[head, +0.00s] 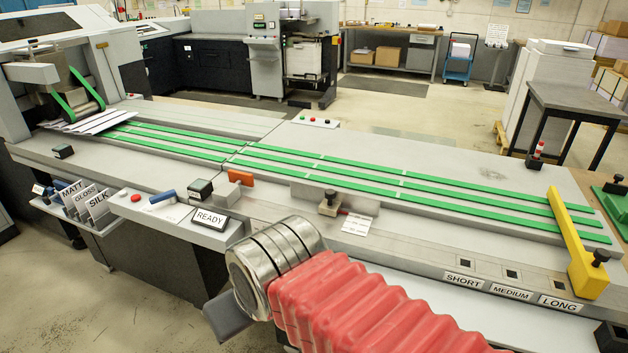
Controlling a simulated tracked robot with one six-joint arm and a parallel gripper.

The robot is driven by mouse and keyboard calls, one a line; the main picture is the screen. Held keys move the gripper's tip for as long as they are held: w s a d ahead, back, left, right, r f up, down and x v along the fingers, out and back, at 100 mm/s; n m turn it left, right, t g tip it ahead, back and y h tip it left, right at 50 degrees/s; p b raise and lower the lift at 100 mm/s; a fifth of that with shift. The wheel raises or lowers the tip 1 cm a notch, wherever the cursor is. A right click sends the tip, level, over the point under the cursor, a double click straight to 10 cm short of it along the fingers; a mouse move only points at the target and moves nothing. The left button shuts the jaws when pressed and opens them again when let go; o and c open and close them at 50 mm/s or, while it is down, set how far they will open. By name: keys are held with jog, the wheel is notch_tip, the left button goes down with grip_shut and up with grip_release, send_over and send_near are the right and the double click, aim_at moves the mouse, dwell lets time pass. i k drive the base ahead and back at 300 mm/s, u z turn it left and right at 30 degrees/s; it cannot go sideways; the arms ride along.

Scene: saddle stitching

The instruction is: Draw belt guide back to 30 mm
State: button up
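A long grey rail (425,220), which looks like the belt guide, runs along the front of the green belts (350,168). A block with a black knob (328,204) stands at its front. A white card (357,223) with small print lies beside the knob on the right; I cannot read its marks or a distance. My arm, with a red bellows sleeve and a metal wrist, crosses the lower middle in front of the bed. A grey part at its end (228,317) shows past the wrist, below the READY sign. The fingertips are not clearly visible, and the arm appears apart from the knob.
A yellow stop arm (572,240) crosses the belts' right end, by the LONG label. An orange tab (241,177), READY sign (210,219) and blue-handled lever (162,197) stand along the front left. MATT, GLOSS and SILK cards (88,202) are further left.

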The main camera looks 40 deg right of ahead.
aim_at(331, 201)
jog(key=i, duration=1.1)
jog(key=z, duration=0.9)
